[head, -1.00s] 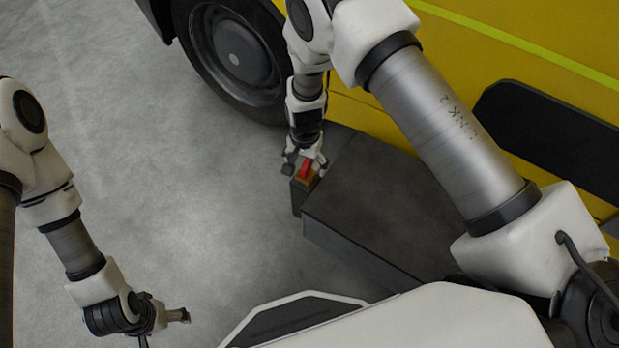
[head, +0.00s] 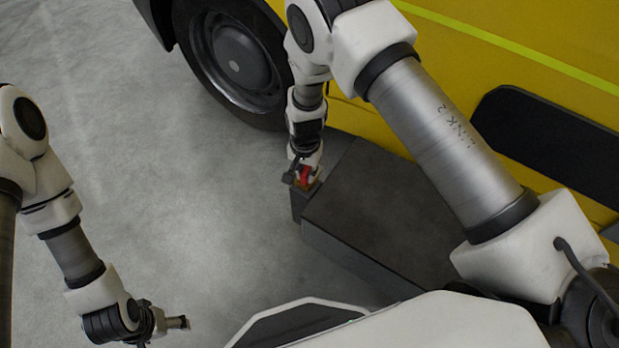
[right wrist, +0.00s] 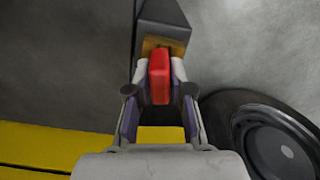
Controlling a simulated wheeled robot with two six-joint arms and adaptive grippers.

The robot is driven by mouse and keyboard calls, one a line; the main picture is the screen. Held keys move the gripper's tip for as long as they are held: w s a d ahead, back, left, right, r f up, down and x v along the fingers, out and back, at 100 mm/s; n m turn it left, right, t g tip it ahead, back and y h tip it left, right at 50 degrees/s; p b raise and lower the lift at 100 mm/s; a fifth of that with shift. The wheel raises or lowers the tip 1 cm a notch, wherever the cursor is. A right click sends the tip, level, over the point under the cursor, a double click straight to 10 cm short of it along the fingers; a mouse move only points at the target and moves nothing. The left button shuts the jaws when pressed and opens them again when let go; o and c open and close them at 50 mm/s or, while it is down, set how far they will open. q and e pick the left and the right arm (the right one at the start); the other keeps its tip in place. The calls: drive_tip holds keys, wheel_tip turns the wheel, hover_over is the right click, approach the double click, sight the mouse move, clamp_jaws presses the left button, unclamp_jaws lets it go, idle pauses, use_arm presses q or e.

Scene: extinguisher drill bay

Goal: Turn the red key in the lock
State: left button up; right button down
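The red key (head: 304,175) stands in a brass-coloured lock plate (right wrist: 176,47) on top of a small dark post (head: 299,206). In the right wrist view the key (right wrist: 160,78) shows upright between the two fingers of my right gripper (right wrist: 159,82). The fingers are closed in against its sides. In the head view my right gripper (head: 303,172) is above the post and partly hides the key and plate. My left gripper (head: 181,322) is away at lower left, over bare floor, with nothing seen in it. Its finger gap is too small to make out.
A dark box (head: 375,210) stands right beside the post. A yellow vehicle (head: 560,30) with a black wheel (head: 236,62) is behind; the wheel (right wrist: 280,145) also shows in the right wrist view. The grey floor (head: 150,180) to the left is clear.

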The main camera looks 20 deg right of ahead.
idle(0.3)
drive_tip(key=m+b, duration=0.1)
drive_tip(key=m, duration=0.2)
drive_tip(key=shift+f+m, duration=0.1)
drive_tip(key=shift+m, duration=0.2)
drive_tip(key=m+b, duration=0.2)
drive_tip(key=m, duration=0.3)
drive_tip(key=shift+s+m, duration=0.1)
drive_tip(key=shift+m, duration=1)
drive_tip(key=m+b, duration=0.1)
drive_tip(key=m, duration=0.8)
drive_tip(key=c, duration=1)
unclamp_jaws()
